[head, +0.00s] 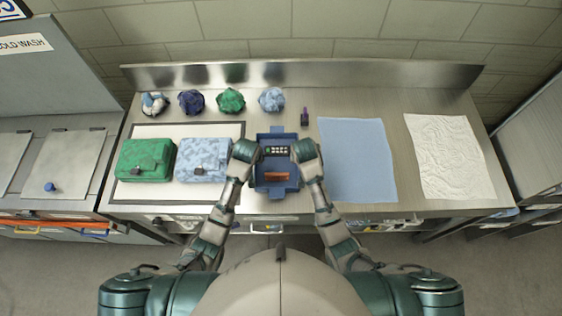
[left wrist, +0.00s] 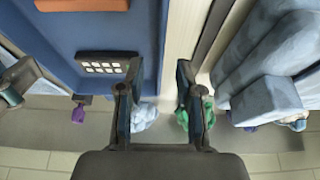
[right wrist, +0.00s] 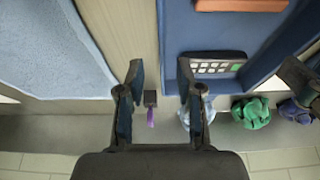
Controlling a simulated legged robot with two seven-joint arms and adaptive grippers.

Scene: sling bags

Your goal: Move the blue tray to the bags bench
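The blue tray (head: 277,188) lies on the metal bench (head: 350,95) between my two hands. A dark keypad device (head: 277,152) and an orange-brown bar (head: 277,175) lie in it. My left gripper (head: 250,152) is at the tray's left side; in the left wrist view (left wrist: 158,75) its fingers are apart, with the tray's side edge between them. My right gripper (head: 302,152) is at the right side; in the right wrist view (right wrist: 160,75) its fingers are also apart on either side of the tray's edge. I cannot tell whether any finger touches the tray.
A green bag (head: 145,158) and a pale blue patterned bag (head: 203,158) lie on a white mat (head: 190,130) to the left. Several crumpled cloth bundles line the back. A blue cloth (head: 357,160) and a white sheet (head: 450,155) lie to the right.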

